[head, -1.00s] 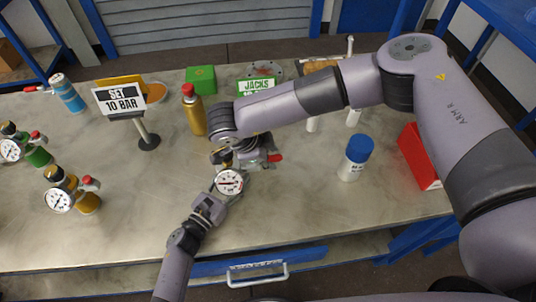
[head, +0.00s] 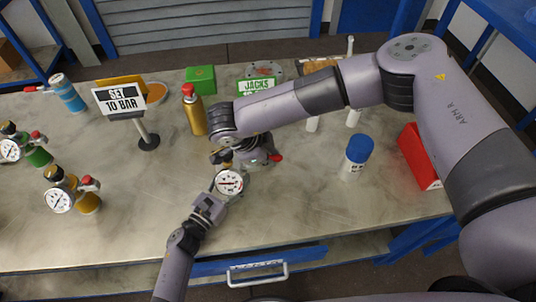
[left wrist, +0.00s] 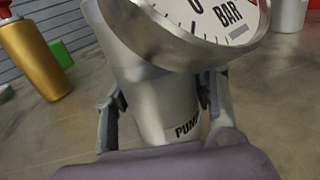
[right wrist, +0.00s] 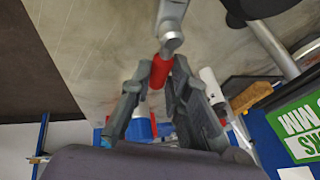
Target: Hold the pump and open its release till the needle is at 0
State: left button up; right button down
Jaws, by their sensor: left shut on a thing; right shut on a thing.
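The silver pump (left wrist: 160,95), marked PUMP, is between the fingers of my left gripper (left wrist: 163,110), which is shut on its body. The pump's round white gauge (head: 229,182) faces the head camera. In the left wrist view the dial (left wrist: 215,18) is cut off, with 0 and BAR legible. The needle's exact reading is too small to tell. My right gripper (right wrist: 163,78) is shut on a red-sleeved handle (right wrist: 162,70) at the end of a silver arm. In the head view a red tip (head: 276,157) shows beside the right gripper; the arm hides much of the pump.
A gold bottle (head: 194,115) and a SET 10 BAR sign (head: 120,100) stand behind left. Two vessels with gauges, yellow (head: 88,203) and green (head: 38,156), stand at left. A blue-capped jar (head: 355,160) and red bin (head: 420,155) are right. The front middle is clear.

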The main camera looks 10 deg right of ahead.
jog(key=shift+s+m, duration=0.1)
jog(key=shift+m, duration=0.2)
jog(key=shift+s+a+m+g+y, duration=0.4)
jog(key=shift+m+g, duration=0.85)
jog(key=shift+m, duration=1.6)
jog(key=shift+s+a+m+g+y, duration=0.15)
jog(key=shift+s+a+m+g, duration=0.6)
jog(key=shift+m, duration=2.15)
jog(key=shift+s+a+m+g+y, duration=0.2)
jog(key=shift+a+m+g, duration=0.6)
jog(key=shift+m+g, duration=1.5)
jog(key=shift+a+m+t, duration=0.1)
jog(key=shift+m+t, duration=0.4)
jog(key=shift+m, duration=0.25)
jog(key=c, duration=1.5)
grip_release()
